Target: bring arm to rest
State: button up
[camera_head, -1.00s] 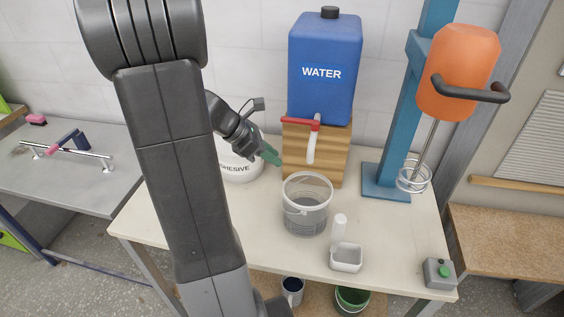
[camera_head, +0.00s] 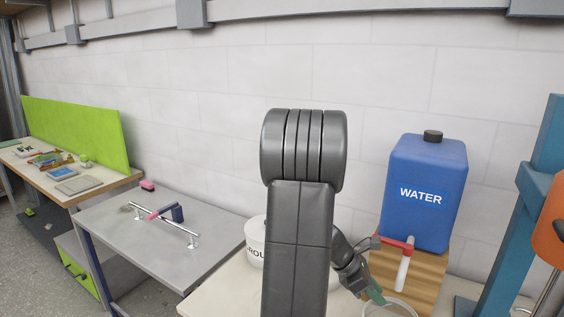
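My gripper (camera_head: 376,297) shows low in the head view, just right of my large dark upper arm (camera_head: 300,230). Its green fingertips point down and to the right, above the rim of a clear bucket (camera_head: 398,308) at the bottom edge. The fingers are small and seen from the side, so I cannot tell whether they are open or shut. I see nothing hanging from them. Part of my forearm is hidden behind my upper arm.
A blue water tank (camera_head: 428,190) with a red-handled tap (camera_head: 398,244) stands on a wooden block (camera_head: 425,275) right of my gripper. A white tub (camera_head: 256,240) is partly hidden behind my arm. A blue stand (camera_head: 520,220) rises at right. A grey table (camera_head: 150,235) with a metal rail stands left.

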aim_at(394, 311)
jog(key=x, duration=0.3)
jog(key=shift+s+d+f, duration=0.15)
jog(key=shift+d+f, duration=0.05)
jog(key=shift+f, duration=0.1)
notch_tip(394, 311, up, 3)
jog(key=shift+a+r, duration=0.1)
jog(key=shift+a, duration=0.05)
jog(key=shift+a+r, duration=0.25)
